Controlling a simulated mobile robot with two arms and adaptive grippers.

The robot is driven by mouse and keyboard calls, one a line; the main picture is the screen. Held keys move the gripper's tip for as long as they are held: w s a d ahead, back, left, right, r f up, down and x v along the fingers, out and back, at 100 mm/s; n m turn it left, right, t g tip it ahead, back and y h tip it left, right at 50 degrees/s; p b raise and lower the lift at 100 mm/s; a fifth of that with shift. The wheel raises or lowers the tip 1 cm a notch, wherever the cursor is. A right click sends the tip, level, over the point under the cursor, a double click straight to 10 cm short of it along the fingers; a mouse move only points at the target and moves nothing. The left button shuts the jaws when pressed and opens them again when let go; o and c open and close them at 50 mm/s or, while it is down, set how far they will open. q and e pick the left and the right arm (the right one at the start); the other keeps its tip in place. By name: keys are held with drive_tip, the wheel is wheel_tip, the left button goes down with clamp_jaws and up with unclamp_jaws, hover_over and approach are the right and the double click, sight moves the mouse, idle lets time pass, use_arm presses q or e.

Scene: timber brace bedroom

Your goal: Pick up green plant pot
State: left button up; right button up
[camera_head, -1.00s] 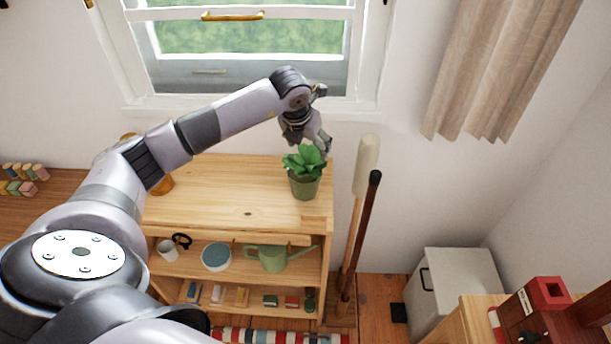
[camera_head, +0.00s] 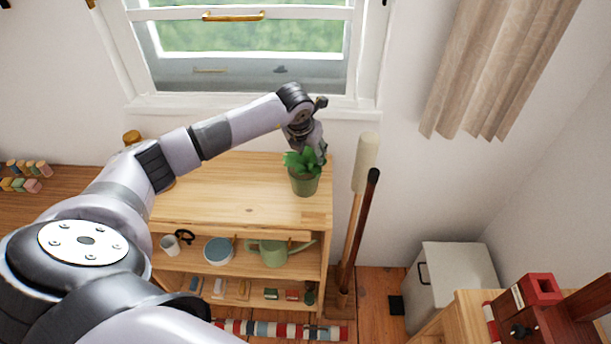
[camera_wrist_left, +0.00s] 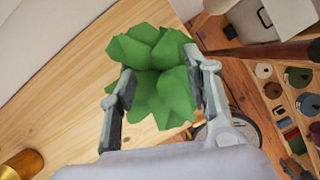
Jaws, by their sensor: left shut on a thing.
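The green plant pot (camera_head: 304,184) holds a leafy green plant (camera_head: 301,160) and stands upright near the right end of the wooden shelf top (camera_head: 225,200). My left gripper (camera_head: 316,154) reaches down over the plant from behind. In the left wrist view, its two fingers (camera_wrist_left: 160,95) stand on either side of the green leaves (camera_wrist_left: 155,65), and it is shut on the plant. The leaves hide the pot in that view, so I cannot see where the fingers touch. My right gripper is not in view.
Lower shelves hold a white mug (camera_head: 170,244), a blue-topped bowl (camera_head: 218,250) and a green watering can (camera_head: 272,252). Long-handled tools (camera_head: 360,220) lean right of the shelf. The shelf top left of the pot is mostly clear. A window (camera_head: 245,60) is behind.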

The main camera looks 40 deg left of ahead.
use_arm(q)
clamp_jaws()
idle(0.3)
drive_tip(key=shift+w+r, duration=0.1)
drive_tip(key=shift+r, duration=0.1)
